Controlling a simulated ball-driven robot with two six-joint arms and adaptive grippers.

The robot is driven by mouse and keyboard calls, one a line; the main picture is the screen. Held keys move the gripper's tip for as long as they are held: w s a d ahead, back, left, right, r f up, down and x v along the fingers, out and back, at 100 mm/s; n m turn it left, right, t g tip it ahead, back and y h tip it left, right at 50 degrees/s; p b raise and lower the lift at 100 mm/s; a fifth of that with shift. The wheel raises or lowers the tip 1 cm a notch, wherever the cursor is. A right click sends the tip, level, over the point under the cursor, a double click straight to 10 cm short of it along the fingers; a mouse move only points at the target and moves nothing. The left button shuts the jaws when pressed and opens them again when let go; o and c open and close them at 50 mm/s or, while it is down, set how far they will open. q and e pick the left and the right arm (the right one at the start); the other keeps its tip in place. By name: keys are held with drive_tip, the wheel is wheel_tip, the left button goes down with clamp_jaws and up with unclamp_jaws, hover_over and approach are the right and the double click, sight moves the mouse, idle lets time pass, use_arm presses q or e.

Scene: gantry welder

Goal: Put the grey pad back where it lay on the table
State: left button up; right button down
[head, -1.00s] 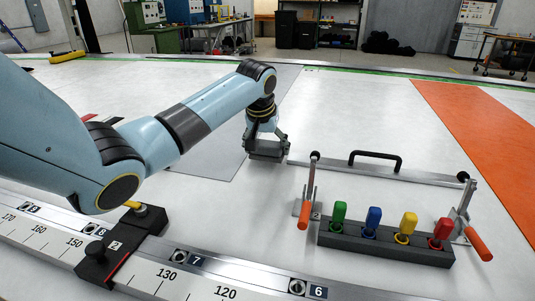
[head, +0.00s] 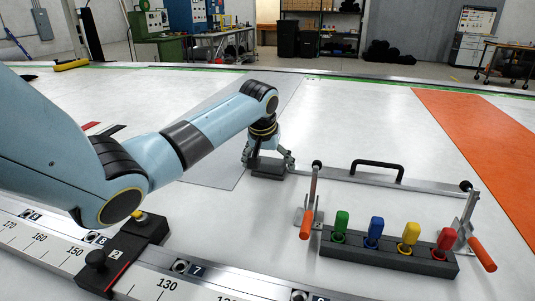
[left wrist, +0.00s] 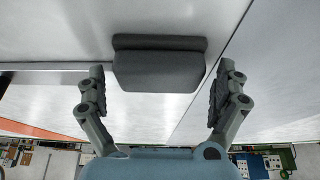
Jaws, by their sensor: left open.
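The grey pad (head: 268,168) is a dark block on the white table, just left of the end of a metal bar. My left gripper (head: 268,160) points down over it, fingers apart on either side. In the left wrist view the pad (left wrist: 158,70) shows between the open fingers of the left gripper (left wrist: 156,88), with a visible gap on both sides. The pad seems to rest on the table. My right gripper is not in view.
Right of the pad are a metal bar with a black handle (head: 377,164), toggle clamps with orange grips (head: 307,224), and a dark rack (head: 388,252) with coloured plugs. A ruler rail (head: 150,280) runs along the front. The table behind the pad is clear.

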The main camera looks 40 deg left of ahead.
use_arm(q)
drive_tip(key=v, duration=1.1)
drive_tip(key=shift+s+r+p, duration=0.15)
drive_tip(key=shift+r+p, duration=0.2)
drive_tip(key=shift+p, duration=0.05)
drive_tip(key=shift+d, duration=0.1)
